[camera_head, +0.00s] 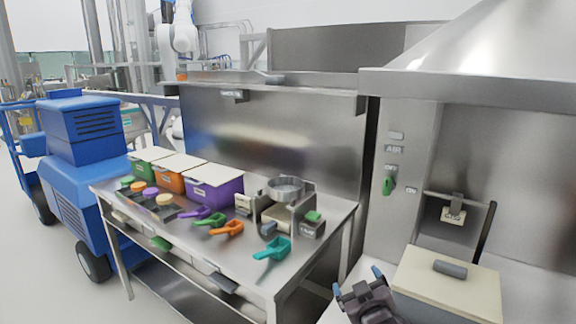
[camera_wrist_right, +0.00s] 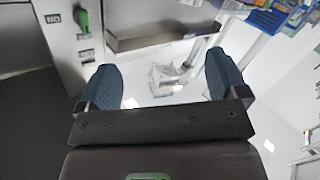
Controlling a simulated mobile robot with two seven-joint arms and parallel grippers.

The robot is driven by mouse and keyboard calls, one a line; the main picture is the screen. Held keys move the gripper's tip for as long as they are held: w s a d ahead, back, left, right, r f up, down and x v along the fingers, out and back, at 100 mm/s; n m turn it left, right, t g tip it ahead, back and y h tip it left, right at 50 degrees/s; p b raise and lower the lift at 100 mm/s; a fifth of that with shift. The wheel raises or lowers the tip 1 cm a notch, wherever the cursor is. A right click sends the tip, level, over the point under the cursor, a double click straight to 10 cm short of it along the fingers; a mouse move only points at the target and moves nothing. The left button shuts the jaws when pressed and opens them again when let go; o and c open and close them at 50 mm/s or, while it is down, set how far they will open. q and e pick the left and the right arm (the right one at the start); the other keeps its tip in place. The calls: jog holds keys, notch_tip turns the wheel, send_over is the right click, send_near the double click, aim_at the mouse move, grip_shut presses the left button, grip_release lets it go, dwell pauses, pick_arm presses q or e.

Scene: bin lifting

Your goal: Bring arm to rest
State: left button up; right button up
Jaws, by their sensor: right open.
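My right gripper (camera_head: 358,284) shows at the bottom of the head view, right of the steel table. Its two blue fingertips are apart and nothing is between them. In the right wrist view the same gripper (camera_wrist_right: 160,82) is open and empty, with pale floor and a blurred light shape beyond its fingers. My left gripper is not in either view.
A steel table (camera_head: 318,236) holds green, orange and purple bins (camera_head: 215,188), several coloured scoops and a scale with a round pan (camera_head: 285,188). A pale lidded box (camera_head: 447,283) stands close right of the gripper, under a steel hood (camera_head: 480,75). A blue machine (camera_head: 85,170) is at left.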

jog(key=s+d+f+m+g, duration=0.1)
jog(key=s+d+f+m, duration=0.1)
jog(key=s+f, duration=0.3)
jog(key=s+d+f+m+g, duration=0.1)
jog(key=s+d+f, duration=0.4)
jog(key=s, duration=0.5)
jog(key=shift+d+f+m+h, duration=0.15)
jog(key=shift+f+m+h, duration=0.2)
jog(key=shift+f, duration=0.25)
jog(key=s+d+f+g, duration=0.1)
jog(key=s+f, duration=0.2)
jog(key=s, duration=0.2)
jog(key=s+d+f+m+g+h, duration=0.1)
jog(key=s+d+f, duration=0.1)
jog(key=s, duration=0.3)
jog(key=s+d+f+g, duration=0.1)
jog(key=s+f, duration=0.3)
jog(key=s, duration=0.1)
jog(key=shift+d+f, duration=0.25)
jog(key=shift+d, duration=0.05)
jog(key=shift+c, duration=0.3)
